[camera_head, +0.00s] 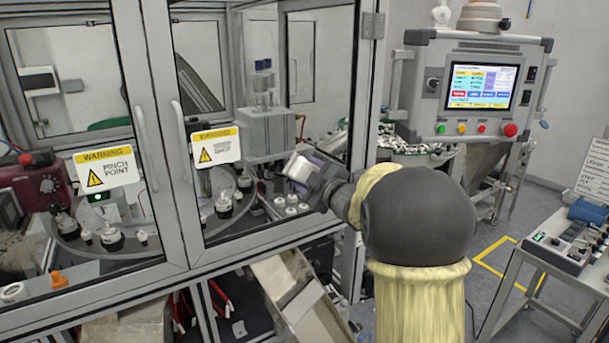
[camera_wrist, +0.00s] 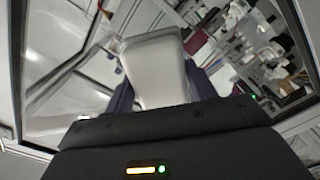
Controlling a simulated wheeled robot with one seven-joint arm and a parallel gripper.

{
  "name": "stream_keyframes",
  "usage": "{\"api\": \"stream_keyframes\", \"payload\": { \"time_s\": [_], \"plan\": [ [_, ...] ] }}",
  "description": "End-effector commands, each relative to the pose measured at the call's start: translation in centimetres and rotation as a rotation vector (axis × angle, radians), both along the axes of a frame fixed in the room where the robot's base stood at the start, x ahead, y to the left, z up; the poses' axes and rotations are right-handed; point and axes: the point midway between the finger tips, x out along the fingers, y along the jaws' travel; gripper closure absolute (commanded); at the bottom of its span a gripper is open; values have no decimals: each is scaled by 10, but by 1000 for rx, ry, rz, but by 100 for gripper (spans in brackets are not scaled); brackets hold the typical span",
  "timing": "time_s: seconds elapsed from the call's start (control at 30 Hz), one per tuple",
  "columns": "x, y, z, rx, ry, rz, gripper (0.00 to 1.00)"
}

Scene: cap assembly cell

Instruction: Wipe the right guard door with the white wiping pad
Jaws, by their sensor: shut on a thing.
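My gripper (camera_head: 322,178) is shut on the white wiping pad (camera_head: 300,168), in front of the right part of the right guard door (camera_head: 270,75). The pad also shows in the wrist view (camera_wrist: 155,68), between the two dark fingers (camera_wrist: 160,92). The right guard door is a clear pane in a grey metal frame with a vertical handle on its left. I cannot tell whether the pad touches the pane. My arm hides the frame's lower right corner.
The left guard door (camera_head: 75,90) is shut beside it, with a pinch point warning sign (camera_head: 106,168). Another warning sign (camera_head: 216,147) is on the right door. A control panel (camera_head: 475,85) stands at the right. A trolley (camera_head: 565,250) is at the far right. A chute (camera_head: 300,295) juts out below.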

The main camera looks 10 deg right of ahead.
Motion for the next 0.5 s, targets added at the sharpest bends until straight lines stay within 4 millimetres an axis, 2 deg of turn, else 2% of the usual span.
{"api": "stream_keyframes", "payload": {
  "time_s": [0.3,0.5],
  "plan": [
    [6,-23,1,1,0,-3,62],
    [6,-24,0,1,0,-1,62]
  ]
}}
